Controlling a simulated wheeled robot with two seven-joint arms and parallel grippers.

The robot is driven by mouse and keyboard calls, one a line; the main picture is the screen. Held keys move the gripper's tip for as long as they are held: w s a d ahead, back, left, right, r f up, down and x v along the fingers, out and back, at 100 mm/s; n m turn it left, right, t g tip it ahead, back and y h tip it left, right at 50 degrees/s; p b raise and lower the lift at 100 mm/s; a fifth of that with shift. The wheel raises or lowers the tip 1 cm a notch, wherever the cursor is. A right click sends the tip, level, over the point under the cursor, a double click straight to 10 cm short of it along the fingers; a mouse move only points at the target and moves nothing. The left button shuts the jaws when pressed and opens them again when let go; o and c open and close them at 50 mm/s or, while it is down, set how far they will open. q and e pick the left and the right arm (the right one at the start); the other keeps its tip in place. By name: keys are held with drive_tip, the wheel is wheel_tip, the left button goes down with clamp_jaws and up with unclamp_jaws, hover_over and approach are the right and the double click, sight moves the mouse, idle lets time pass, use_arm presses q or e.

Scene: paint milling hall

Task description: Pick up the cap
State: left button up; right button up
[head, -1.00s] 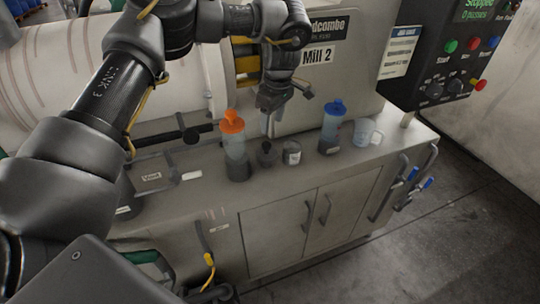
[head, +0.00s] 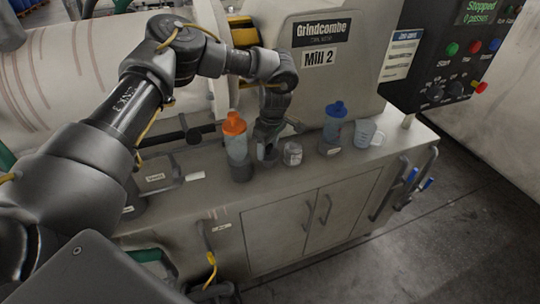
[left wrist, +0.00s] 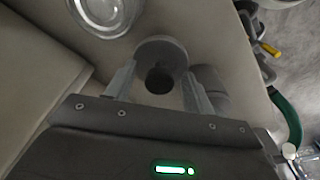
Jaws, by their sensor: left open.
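The cap, a small dark grey round piece with a knob on top, stands on the grey bench top beside the orange-topped bottle (head: 237,148). In the head view my left gripper (head: 268,153) points down over it and hides most of it. In the left wrist view the cap (left wrist: 160,52) shows as a grey disc with a dark round knob, between the two fingers of my left gripper (left wrist: 160,88). The fingers are apart, one on each side; contact is not clear. My right gripper is out of view.
A clear jar (head: 292,153) stands close to the right of the gripper. A blue-topped bottle (head: 334,128) and a clear jug (head: 367,134) stand further right. The mill housing (head: 330,60) rises behind. The bench front (head: 300,178) is clear.

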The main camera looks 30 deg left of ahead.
use_arm(q)
drive_tip(key=shift+c, duration=0.2)
drive_tip(key=c, duration=0.7)
clamp_jaws()
drive_tip(key=shift+r, duration=0.1)
wheel_tip(320, 180, up, 9)
drive_tip(key=shift+r+b, duration=0.1)
drive_tip(key=shift+b, duration=0.55)
drive_tip(key=shift+r, duration=0.4)
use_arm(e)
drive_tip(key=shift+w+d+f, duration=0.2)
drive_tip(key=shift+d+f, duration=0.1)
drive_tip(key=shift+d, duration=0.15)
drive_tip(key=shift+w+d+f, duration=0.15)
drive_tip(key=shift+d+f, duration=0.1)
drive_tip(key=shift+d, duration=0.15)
